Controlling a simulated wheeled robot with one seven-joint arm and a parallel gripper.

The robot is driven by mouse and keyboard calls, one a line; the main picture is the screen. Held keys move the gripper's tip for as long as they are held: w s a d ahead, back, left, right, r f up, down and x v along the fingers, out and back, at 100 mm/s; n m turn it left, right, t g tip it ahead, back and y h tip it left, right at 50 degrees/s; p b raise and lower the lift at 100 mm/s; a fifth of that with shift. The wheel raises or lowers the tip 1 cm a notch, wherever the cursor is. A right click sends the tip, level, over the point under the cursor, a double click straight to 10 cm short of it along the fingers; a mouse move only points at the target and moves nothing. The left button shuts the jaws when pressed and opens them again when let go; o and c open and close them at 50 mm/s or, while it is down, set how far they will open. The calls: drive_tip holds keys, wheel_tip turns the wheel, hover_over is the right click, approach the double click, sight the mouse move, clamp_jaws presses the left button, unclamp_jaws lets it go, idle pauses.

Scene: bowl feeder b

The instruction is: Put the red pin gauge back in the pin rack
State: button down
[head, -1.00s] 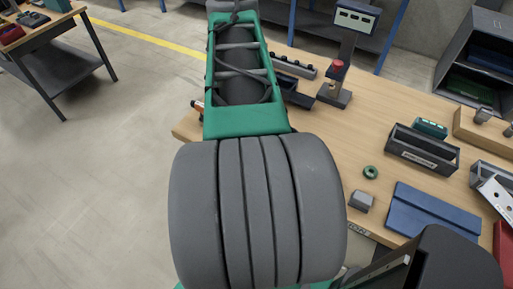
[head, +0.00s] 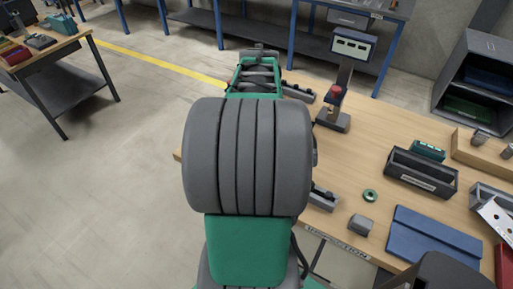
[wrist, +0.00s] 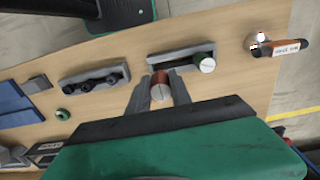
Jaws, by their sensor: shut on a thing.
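My gripper (wrist: 160,88) is shut on the red pin gauge (wrist: 159,78), whose round grey end faces the wrist camera. Close to it in the wrist view is a long grey rack (wrist: 172,57), which looks like the pin rack. A green pin gauge with a pale round end (wrist: 206,64) stands at the rack's right end. The red gauge is beside the rack's lower left part in the picture; I cannot tell whether they touch or how high it is held.
A second grey rack with black knobs (wrist: 94,83) stands left of the pin rack; it shows in the head view (head: 322,197). An orange-and-black labelled tool (wrist: 278,47) lies near the table edge. A green ring (head: 370,195), grey block (head: 360,225) and gauge stand (head: 334,120) occupy the bench.

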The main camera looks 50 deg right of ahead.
drive_tip(key=f, duration=0.2)
drive_tip(key=w+f, duration=0.1)
drive_tip(key=f, duration=0.1)
drive_tip(key=shift+d, duration=0.15)
drive_tip(key=shift+f, duration=0.2)
drive_tip(key=shift+f, duration=0.1)
drive_tip(key=shift+f, duration=0.15)
drive_tip(key=c, duration=1.2)
unclamp_jaws()
drive_tip(key=shift+o, duration=0.2)
